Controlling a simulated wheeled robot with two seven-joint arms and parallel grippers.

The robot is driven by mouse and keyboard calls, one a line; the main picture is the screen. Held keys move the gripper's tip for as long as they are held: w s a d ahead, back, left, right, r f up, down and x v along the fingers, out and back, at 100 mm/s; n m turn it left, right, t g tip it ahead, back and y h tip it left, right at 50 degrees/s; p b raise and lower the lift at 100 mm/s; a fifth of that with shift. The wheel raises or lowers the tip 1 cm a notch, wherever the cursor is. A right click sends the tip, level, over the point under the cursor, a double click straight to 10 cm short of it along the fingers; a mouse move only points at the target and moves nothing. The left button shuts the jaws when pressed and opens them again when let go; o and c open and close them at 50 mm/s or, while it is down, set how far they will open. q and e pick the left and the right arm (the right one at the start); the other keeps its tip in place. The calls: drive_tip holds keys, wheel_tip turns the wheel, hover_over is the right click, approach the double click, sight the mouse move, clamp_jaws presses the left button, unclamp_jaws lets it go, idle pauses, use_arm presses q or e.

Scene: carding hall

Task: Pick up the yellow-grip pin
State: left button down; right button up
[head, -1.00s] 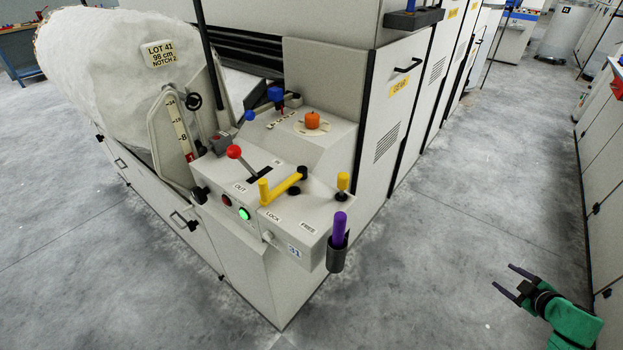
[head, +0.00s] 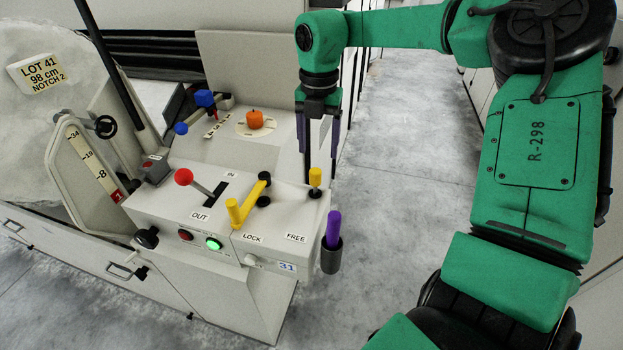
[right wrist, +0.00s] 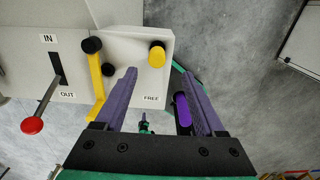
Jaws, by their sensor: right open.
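The yellow-grip pin (head: 315,178) stands upright at the right end of the pale control console (head: 290,215), behind the FREE label. It also shows in the right wrist view (right wrist: 157,54), ahead of the fingertips and between their lines. My right gripper (head: 319,178) points down beside the pin, open and empty, its dark fingers apart. In the right wrist view the two fingertips (right wrist: 154,70) frame the space just short of the pin. I cannot tell whether a finger touches it. My left gripper is not in view.
A yellow crank handle (head: 248,200) lies left of the pin, near LOCK. A purple grip (head: 333,228) stands in a dark holder (head: 331,258) on the console's right side. A red-knobbed lever (head: 184,177) and an orange knob (head: 255,119) are farther left. The aisle floor is clear.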

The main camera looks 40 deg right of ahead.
sight(315, 171)
wheel_tip(315, 171, down, 9)
drive_tip(key=shift+w+a+r+p, duration=0.1)
drive_tip(key=shift+w+r+p, duration=0.1)
drive_tip(key=shift+p, duration=0.75)
drive_tip(key=shift+a, duration=0.1)
drive_tip(key=c, duration=0.3)
drive_tip(key=shift+r, duration=0.1)
clamp_jaws()
